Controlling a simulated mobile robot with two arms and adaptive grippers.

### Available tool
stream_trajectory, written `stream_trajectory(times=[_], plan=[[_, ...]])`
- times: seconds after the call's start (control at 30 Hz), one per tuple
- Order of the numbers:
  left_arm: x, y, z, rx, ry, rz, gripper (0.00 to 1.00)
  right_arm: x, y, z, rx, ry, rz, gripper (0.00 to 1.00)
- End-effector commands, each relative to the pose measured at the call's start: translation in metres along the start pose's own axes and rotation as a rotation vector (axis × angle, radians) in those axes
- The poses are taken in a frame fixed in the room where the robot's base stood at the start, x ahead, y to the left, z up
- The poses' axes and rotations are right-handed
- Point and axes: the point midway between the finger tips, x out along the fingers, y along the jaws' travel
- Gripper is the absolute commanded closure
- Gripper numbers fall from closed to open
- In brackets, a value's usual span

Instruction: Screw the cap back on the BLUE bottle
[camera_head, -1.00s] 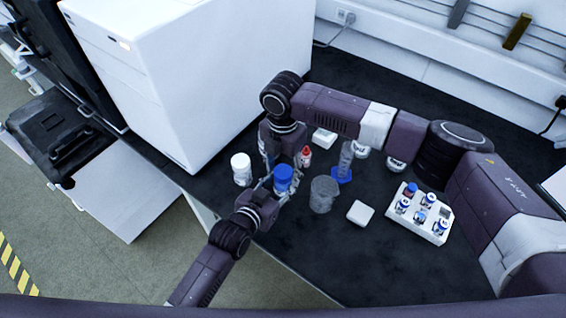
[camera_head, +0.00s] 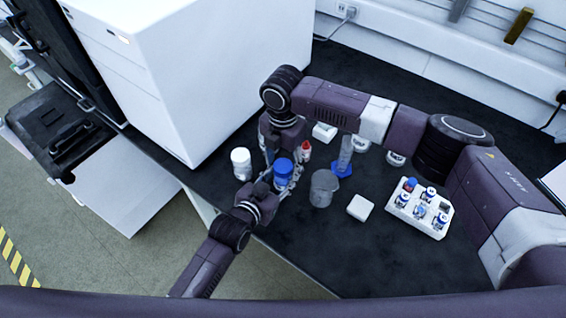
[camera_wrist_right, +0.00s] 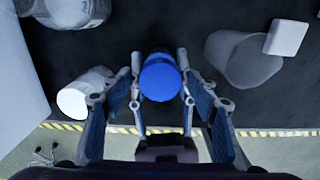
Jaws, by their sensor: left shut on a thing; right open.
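The blue bottle (camera_head: 281,182) stands upright near the table's front edge, with a blue cap (camera_head: 284,166) at its top. The cap also shows from above in the right wrist view (camera_wrist_right: 160,78); how tightly it sits is hidden. My left gripper (camera_head: 280,179) comes from the front edge and is shut around the bottle's body; its fingers flank the bottle in the right wrist view (camera_wrist_right: 160,60). My right gripper (camera_head: 283,154) points down above and around the cap. It is open, with its fingers (camera_wrist_right: 160,92) on both sides of the cap, apparently apart from it.
A white bottle (camera_head: 241,162) stands close left. A red-capped bottle (camera_head: 305,150) is just behind. A grey beaker (camera_head: 323,190), a blue-based cylinder (camera_head: 345,158), a white block (camera_head: 360,207) and a vial rack (camera_head: 430,228) lie right. A large white instrument (camera_head: 200,75) limits the left.

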Motion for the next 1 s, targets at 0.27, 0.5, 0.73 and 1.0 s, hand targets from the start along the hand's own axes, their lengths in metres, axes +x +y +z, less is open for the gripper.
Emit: stream_trajectory(times=[0.27, 0.5, 0.73, 1.0], plan=[[0.000, 0.000, 0.000, 0.000, 0.000, 0.000, 1.00, -0.014, 0.001, 0.001, 0.000, -0.001, 0.002, 0.46], [0.000, 0.000, 0.000, 0.000, 0.000, 0.000, 1.00, -0.043, 0.000, 0.000, 0.001, 0.000, 0.001, 0.46], [0.000, 0.000, 0.000, 0.000, 0.000, 0.000, 1.00, -0.045, 0.000, 0.000, 0.000, 0.000, 0.000, 0.46], [0.000, 0.000, 0.000, 0.000, 0.000, 0.000, 1.00, -0.045, 0.000, 0.000, 0.000, 0.000, 0.000, 0.26]])
